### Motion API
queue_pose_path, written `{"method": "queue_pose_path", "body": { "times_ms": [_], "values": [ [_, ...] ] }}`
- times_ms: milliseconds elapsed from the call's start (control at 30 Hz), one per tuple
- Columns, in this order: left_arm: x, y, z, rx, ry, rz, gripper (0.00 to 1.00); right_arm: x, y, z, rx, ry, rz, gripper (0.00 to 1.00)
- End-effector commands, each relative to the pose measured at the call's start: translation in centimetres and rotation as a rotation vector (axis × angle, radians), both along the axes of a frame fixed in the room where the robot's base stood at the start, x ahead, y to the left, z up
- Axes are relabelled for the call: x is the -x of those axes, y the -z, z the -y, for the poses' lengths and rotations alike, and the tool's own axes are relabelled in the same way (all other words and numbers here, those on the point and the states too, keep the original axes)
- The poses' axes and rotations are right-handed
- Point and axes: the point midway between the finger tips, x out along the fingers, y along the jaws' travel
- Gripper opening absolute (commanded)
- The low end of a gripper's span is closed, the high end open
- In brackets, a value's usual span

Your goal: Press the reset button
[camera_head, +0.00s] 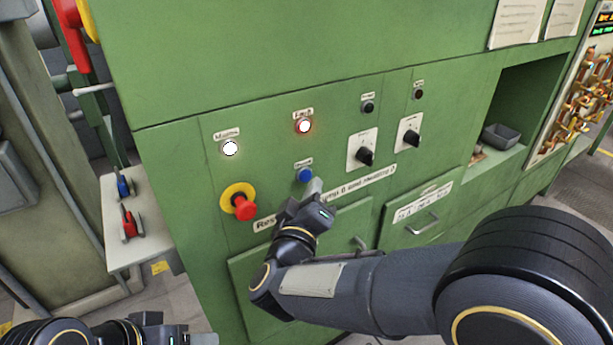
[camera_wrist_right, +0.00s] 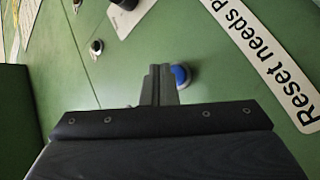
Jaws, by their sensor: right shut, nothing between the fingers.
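The blue button (camera_head: 305,175) sits on the green panel below a small label, right of the red and yellow emergency stop. My right gripper (camera_head: 314,186) is shut and empty, its fingertips close to the button at its lower right. In the right wrist view the closed fingers (camera_wrist_right: 160,72) point at the panel, and the blue button (camera_wrist_right: 181,76) shows just to their right, partly hidden. I cannot tell whether they touch. My left gripper (camera_head: 203,339) shows only partly at the bottom edge, away from the panel.
The emergency stop (camera_head: 240,204) protrudes left of the button. Two lit white lamps (camera_head: 230,148) (camera_head: 304,126) are above. Two black rotary knobs (camera_head: 365,156) (camera_head: 411,138) are to the right. A drawer handle (camera_head: 422,224) is lower right. A side shelf (camera_head: 140,245) holds blue and red tools.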

Motion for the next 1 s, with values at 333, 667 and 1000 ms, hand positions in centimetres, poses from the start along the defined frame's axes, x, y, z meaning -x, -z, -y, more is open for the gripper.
{"method": "queue_pose_path", "body": {
  "times_ms": [333, 667, 1000],
  "values": [
    [0.00, -0.10, 0.00, 0.000, 0.000, 0.000, 0.58, -0.06, -0.04, -0.04, 0.000, 0.000, 0.000, 0.00],
    [0.00, -0.71, 0.00, 0.000, 0.000, 0.000, 0.58, -0.71, -0.01, -0.49, 0.001, 0.001, -0.001, 0.00],
    [0.00, -0.73, 0.01, 0.000, 0.000, 0.000, 0.58, -0.74, -0.03, -0.52, 0.000, 0.000, 0.000, 0.00]
  ]
}}
